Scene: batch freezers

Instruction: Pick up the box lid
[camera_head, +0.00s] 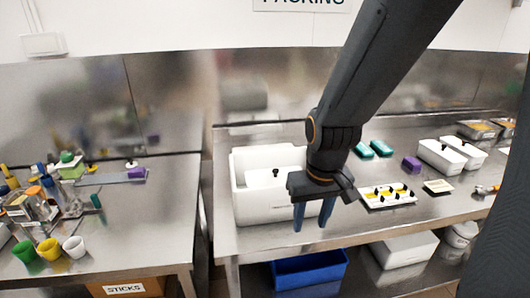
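A large white box (262,207) stands at the front left of the right-hand steel table, and its top looks open. A small black knob (276,172) shows inside its rim; I cannot tell whether it belongs to a lid. No piece is clearly the box lid. My gripper (313,223) points down in front of the box's right part, its two blue fingers spread apart with nothing between them. My gripper and arm hide the box's right end. I cannot tell how far the fingers are from the box.
Right of my gripper lie a white-and-yellow tray with black knobs (388,196), teal packs (381,149), a purple block (411,164) and white containers (437,157). A blue bin (310,270) sits below. Cups (48,248) crowd the left table. A gap separates the tables.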

